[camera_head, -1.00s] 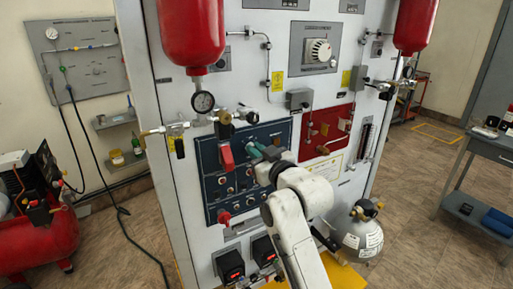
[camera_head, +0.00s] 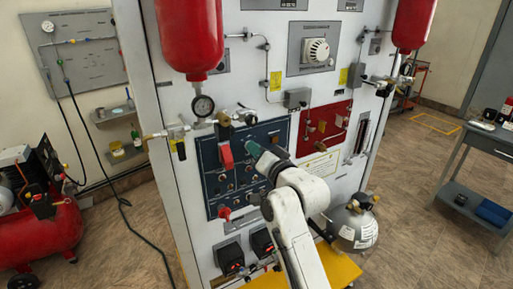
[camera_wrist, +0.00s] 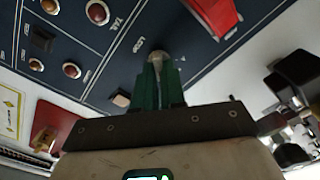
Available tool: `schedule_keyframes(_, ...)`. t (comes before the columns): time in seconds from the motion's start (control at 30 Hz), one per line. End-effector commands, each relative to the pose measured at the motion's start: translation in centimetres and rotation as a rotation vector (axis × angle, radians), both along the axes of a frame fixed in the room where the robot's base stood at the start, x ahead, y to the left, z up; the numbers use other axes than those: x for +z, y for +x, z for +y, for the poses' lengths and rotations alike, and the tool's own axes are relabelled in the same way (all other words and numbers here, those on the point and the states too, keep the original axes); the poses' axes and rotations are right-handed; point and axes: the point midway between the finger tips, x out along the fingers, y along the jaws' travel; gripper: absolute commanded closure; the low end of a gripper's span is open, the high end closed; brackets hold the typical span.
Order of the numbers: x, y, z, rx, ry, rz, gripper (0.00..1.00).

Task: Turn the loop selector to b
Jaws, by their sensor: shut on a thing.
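The loop selector (camera_wrist: 158,57) is a small pale, rounded knob on the dark blue panel (camera_wrist: 100,65), beside lettering that looks like "LOOP". In the wrist view my gripper (camera_wrist: 158,75) has its green fingers shut on the knob, covering its lower part. In the head view my gripper (camera_head: 253,149) reaches the upper right part of the blue panel (camera_head: 213,183), and its fingers and hand hide the knob there. The selector's position marks are too small or hidden to read, so I cannot tell where it points.
A red switch cover (camera_head: 226,154) is just left of my gripper; it also shows in the wrist view (camera_wrist: 217,14). Several round buttons (camera_wrist: 97,12) and a black switch (camera_wrist: 43,39) share the panel. A pressure gauge (camera_head: 203,106) and a red cylinder (camera_head: 188,40) are above left.

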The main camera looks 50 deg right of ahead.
Motion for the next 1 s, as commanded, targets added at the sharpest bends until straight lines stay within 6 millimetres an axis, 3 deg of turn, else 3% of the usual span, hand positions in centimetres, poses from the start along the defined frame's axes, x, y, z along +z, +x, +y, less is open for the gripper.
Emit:
schedule_keyframes(0.3,-0.13,-0.01,-0.03,0.000,0.096,-0.024,1.00)
schedule_keyframes(0.8,-0.18,-0.03,-0.07,-0.001,0.110,-0.028,1.00)
schedule_keyframes(0.83,-0.17,-0.03,-0.06,0.000,0.109,-0.028,0.87)
schedule_keyframes(1.0,-0.13,-0.03,-0.06,-0.001,0.108,-0.029,0.71)
